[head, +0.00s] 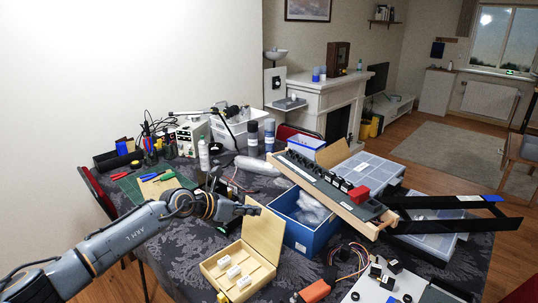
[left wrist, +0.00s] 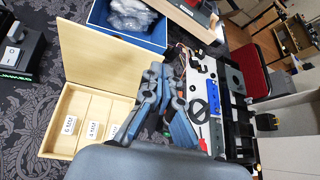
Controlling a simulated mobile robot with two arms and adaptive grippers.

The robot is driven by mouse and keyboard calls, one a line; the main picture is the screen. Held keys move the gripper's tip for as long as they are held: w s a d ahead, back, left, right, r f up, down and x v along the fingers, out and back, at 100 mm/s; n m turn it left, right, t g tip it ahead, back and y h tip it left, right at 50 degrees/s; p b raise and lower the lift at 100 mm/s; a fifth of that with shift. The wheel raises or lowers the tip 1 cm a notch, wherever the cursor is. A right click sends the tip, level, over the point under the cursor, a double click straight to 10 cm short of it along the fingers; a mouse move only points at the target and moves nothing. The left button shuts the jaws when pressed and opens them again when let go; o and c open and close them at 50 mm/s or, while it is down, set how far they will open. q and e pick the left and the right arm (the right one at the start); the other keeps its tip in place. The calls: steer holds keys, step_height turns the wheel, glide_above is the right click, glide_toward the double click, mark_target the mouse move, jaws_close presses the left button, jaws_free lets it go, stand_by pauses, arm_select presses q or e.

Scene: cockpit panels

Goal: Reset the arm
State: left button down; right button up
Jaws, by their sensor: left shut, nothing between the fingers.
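My left arm comes in from the left in the head view, reaching over the table. Its gripper (head: 249,208) is above the table, just behind and above the open wooden box (head: 213,270). The left wrist view shows the fingers (left wrist: 166,88) together, with nothing between them. In that view the wooden box (left wrist: 48,140) lies to the left of the fingers, and a panel with a blue part and a round dial (left wrist: 199,109) lies to their right. My right gripper is not in view.
The wooden box holds a few white labelled blocks (head: 233,271). A blue bin (head: 298,238) with a clear bag stands behind it. A long switch panel (head: 325,183) with a red block lies across the bins. Tools, bottles and a power supply (head: 190,135) crowd the table's back.

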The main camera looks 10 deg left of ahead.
arm_select(q)
steer(key=s+d+r+n+t+h, duration=0.3)
steer(key=s+d+r+n+t, duration=0.2)
steer(key=s+d+n+t, duration=0.65)
steer(key=s+a+f+n+g+y, duration=0.3)
steer(key=s+a+f+n+y, duration=0.2)
steer(key=a+f+n+y, duration=0.5)
steer(key=s+a+f+n+g+y, duration=0.35)
steer(key=s+a+f+n, duration=0.35)
steer(key=n, duration=0.8)
steer(key=s+a+f+n+g+h, duration=0.15)
steer(key=s+f+g, duration=0.3)
steer(key=s, duration=0.65)
steer(key=s+a+f+n+g, duration=0.25)
steer(key=s+f+g, duration=0.2)
steer(key=s, duration=0.55)
step_height(320, 180, down, 25)
steer(key=s+g, duration=0.2)
steer(key=s+a+f+g, duration=0.1)
steer(key=s+a+f, duration=0.1)
steer(key=s+f, duration=1.4)
steer(key=shift+s+a, duration=0.15)
